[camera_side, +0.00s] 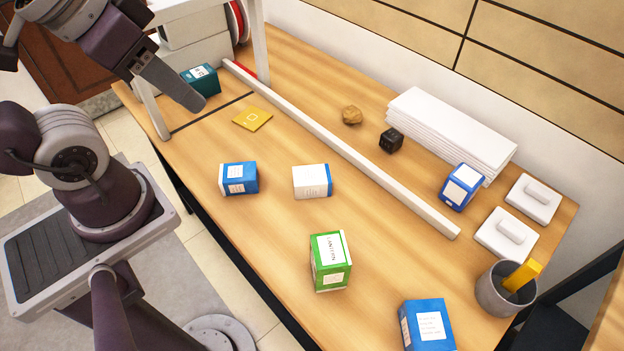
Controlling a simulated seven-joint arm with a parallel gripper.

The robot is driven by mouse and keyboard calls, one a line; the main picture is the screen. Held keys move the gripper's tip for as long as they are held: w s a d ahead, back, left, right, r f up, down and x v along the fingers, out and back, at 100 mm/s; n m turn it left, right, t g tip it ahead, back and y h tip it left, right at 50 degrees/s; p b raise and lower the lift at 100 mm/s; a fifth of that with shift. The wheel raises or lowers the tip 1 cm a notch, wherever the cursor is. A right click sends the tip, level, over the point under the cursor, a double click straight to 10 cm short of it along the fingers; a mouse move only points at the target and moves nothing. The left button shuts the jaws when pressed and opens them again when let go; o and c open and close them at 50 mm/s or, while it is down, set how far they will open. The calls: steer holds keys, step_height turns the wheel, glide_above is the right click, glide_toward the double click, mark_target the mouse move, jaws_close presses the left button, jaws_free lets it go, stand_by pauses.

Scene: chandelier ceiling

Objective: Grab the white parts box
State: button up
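A white box with a blue end (311,182) lies near the middle of the wooden table, in front of the long pale rail. It is likely the white parts box; its small label is not readable. My gripper (190,98) is at the upper left, above the table and well apart from the white box. Only one grey finger-like part shows clearly, so I cannot tell whether it is open or shut. Nothing is visibly held in it.
A blue box (240,179) stands left of the white box, a green box (330,262) in front of it. Another blue box (427,325) is at the near edge. The pale rail (340,150) runs diagonally behind. A grey cup (498,290) stands at right. Bare table separates the boxes.

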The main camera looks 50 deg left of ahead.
steer(key=o, duration=1)
steer(key=shift+c, duration=0.2)
